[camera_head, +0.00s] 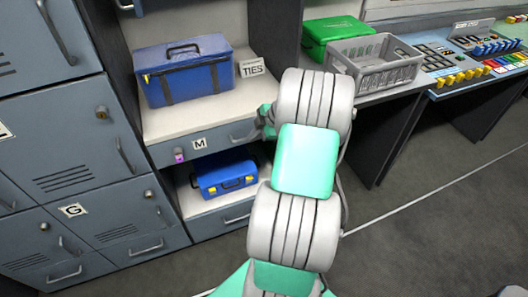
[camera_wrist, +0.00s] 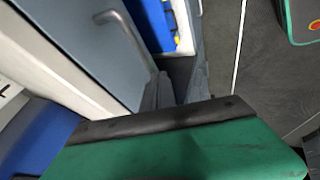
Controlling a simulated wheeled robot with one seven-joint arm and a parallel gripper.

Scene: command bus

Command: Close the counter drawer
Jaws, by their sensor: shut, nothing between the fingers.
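The counter drawer (camera_head: 220,137), a blue-grey front labelled M, lies under the pale counter top. It looks nearly flush with the counter edge, but I cannot tell whether a small gap is left. Its right part is hidden behind my arm. My gripper (camera_head: 266,122) is at the right end of the drawer front, mostly hidden by my arm. In the wrist view a blue-grey drawer front (camera_wrist: 85,35) with a bar handle (camera_wrist: 128,28) is close by, and my dark fingers (camera_wrist: 168,92) are shut and empty beside it. Contact is unclear.
A blue case (camera_head: 185,75) and a TIES sign (camera_head: 252,67) stand on the counter. A smaller blue toolbox (camera_head: 226,178) sits on the shelf below. Lockers (camera_head: 70,165) stand left. A grey crate (camera_head: 372,68) and green case (camera_head: 335,32) are right. Floor at right is clear.

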